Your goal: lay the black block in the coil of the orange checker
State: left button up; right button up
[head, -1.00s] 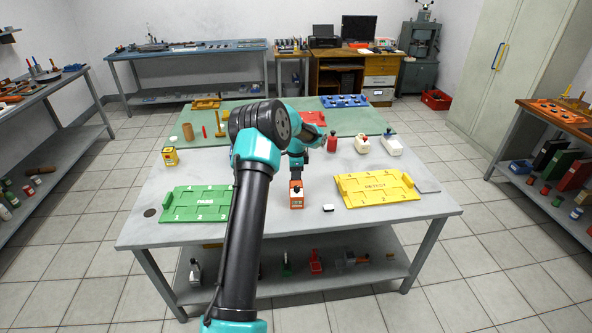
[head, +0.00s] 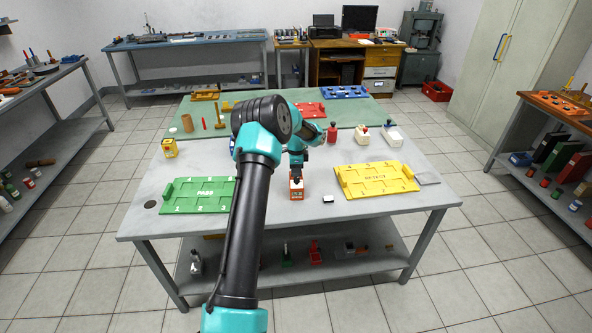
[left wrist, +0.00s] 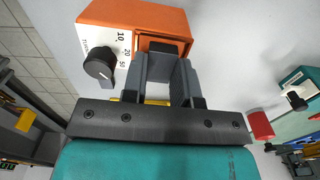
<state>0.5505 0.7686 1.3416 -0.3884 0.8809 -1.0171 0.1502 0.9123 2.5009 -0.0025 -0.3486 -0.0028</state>
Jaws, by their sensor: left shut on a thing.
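The orange checker (head: 297,191) stands on the table in front of the middle. In the left wrist view its orange case (left wrist: 145,20) and white dial face with a dark knob (left wrist: 98,63) fill the upper left. My left gripper (left wrist: 166,60) is at the checker's side, pointing down at it in the head view (head: 297,174). Its grey fingers are shut on a dark block, which I take as the black block (left wrist: 164,47); it lies against or in a dark opening of the checker. I cannot tell how deep it sits. My right gripper is not in view.
A green tray (head: 200,208) lies left and a yellow tray (head: 375,190) right of the checker. A small black-and-white piece (head: 328,199) lies close to its right. Red (head: 332,134) and white pieces (head: 361,138) stand behind. Bare table lies in front.

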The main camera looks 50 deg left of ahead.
pick_arm(q)
jog(key=shift+f, duration=0.2)
dwell(0.6)
jog(key=o, duration=1)
jog(key=shift+c, duration=0.2)
jog(key=shift+c, duration=0.4)
jog(key=c, duration=0.5)
jog(key=shift+o, duration=0.2)
jog(key=shift+r, duration=2.25)
jog(key=shift+o, duration=0.2)
jog(key=o, duration=0.5)
